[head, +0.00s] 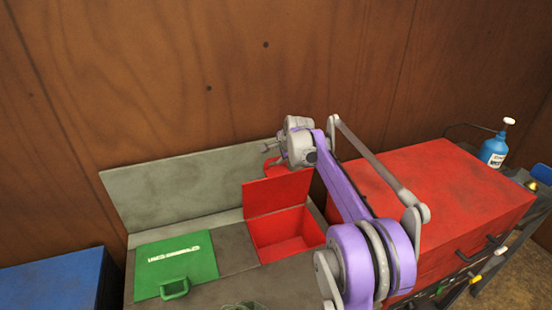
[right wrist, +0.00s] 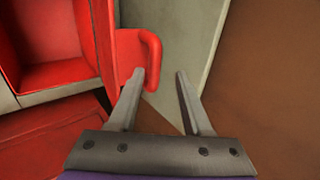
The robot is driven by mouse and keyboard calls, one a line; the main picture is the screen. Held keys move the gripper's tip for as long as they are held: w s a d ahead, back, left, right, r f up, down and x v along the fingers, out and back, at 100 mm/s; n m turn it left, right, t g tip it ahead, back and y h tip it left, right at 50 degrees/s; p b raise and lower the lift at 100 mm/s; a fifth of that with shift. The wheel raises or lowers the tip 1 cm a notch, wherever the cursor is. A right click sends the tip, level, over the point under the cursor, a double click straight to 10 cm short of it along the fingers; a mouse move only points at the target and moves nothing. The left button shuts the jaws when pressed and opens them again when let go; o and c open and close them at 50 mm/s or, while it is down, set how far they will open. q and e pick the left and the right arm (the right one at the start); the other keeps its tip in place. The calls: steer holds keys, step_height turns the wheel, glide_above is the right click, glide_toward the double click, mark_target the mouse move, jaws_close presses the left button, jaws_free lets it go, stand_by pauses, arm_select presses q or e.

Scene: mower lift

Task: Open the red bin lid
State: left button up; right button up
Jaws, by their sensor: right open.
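The red bin lid (head: 277,193) stands raised, roughly upright, at the back of the red bin (head: 285,232). The bin's inside is open to view and looks empty. The lid's red handle (right wrist: 152,62) shows in the right wrist view, just beyond and beside the left finger. My right gripper (right wrist: 160,72) is open, with nothing held between its fingers. In the head view, my right gripper (head: 269,153) is at the lid's top edge, by the handle. I cannot tell whether a finger touches the handle. My left gripper is out of view.
A closed green lid (head: 176,266) with a handle lies left of the red bin. A grey back panel (head: 180,190) rises behind. A red tool chest (head: 430,190) stands close on the right, with a blue bottle (head: 494,150) beyond. A blue box (head: 50,285) is at lower left.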

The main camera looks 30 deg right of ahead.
steer(key=v, duration=0.6)
steer(key=shift+s+r, duration=0.15)
steer(key=shift+r, duration=0.1)
steer(key=s+a+f+n+g, duration=0.1)
steer(key=s+a+f+n, duration=0.1)
steer(key=s+a+n, duration=0.45)
steer(key=s+a+f+n, duration=0.25)
steer(key=s+a, duration=0.45)
steer(key=s, duration=0.5)
steer(key=s+a+f+n, duration=0.3)
steer(key=s+f+n, duration=0.2)
steer(key=s, duration=0.4)
steer(key=s+a+f+n, duration=0.3)
steer(key=s+f+n, duration=0.2)
steer(key=s+f, duration=0.2)
steer(key=shift+s+g+y, duration=0.4)
steer(key=shift+s, duration=0.8)
